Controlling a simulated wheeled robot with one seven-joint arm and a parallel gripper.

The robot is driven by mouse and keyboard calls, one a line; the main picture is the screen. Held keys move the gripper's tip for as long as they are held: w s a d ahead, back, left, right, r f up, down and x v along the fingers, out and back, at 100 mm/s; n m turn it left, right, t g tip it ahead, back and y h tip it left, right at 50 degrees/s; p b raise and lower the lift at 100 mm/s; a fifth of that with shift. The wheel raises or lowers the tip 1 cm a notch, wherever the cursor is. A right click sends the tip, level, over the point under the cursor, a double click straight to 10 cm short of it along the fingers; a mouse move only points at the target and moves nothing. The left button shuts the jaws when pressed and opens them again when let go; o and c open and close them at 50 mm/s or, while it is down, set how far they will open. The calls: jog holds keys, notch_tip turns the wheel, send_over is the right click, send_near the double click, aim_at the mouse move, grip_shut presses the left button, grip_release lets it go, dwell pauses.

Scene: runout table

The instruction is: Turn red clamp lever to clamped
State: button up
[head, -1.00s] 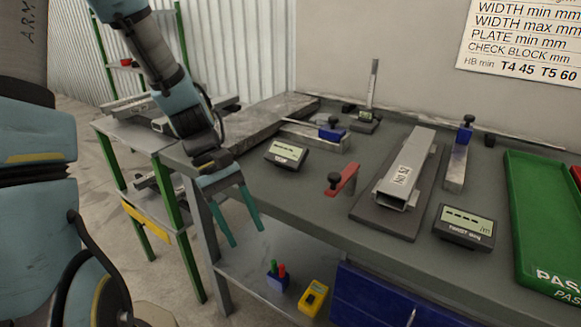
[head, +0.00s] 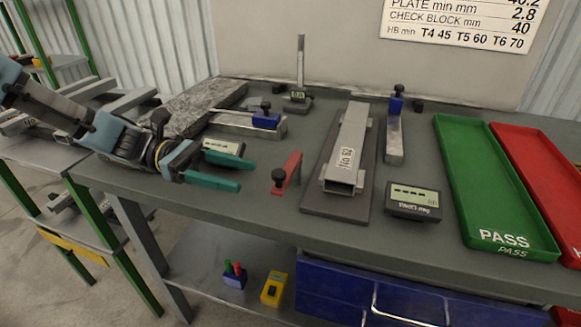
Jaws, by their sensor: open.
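The red clamp lever (head: 291,168) stands on the grey table, left of the dark base plate (head: 325,207). A dark round knob (head: 279,177) is at its near end, and the lever points toward the front edge, slightly left. A grey rectangular tube (head: 350,145) labelled No 62 lies on the plate, right of the lever. My gripper (head: 236,174) is open and empty, with its teal fingers pointing right toward the lever. It is left of the knob, apart from it. One finger hides part of a grey display unit (head: 222,146).
A second display (head: 413,201) sits right of the plate. Green PASS (head: 508,240) and red (head: 568,232) trays lie at the right. Blue-topped gauges (head: 265,117) (head: 396,105) and a height gauge (head: 300,80) stand behind. The front strip of table before the plate is clear.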

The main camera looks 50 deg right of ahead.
aim_at(288, 165)
jog(key=shift+s+d+r+g, duration=0.1)
jog(key=shift+d+r+g, duration=0.2)
jog(key=shift+d+r, duration=0.15)
jog(key=shift+s+d+r, duration=0.1)
jog(key=shift+s+d, duration=0.1)
jog(key=p+x, duration=0.3)
jog(key=x, duration=0.7)
jog(key=shift+s+d, duration=0.1)
jog(key=shift+s, duration=0.05)
grip_shut()
dwell(0.6)
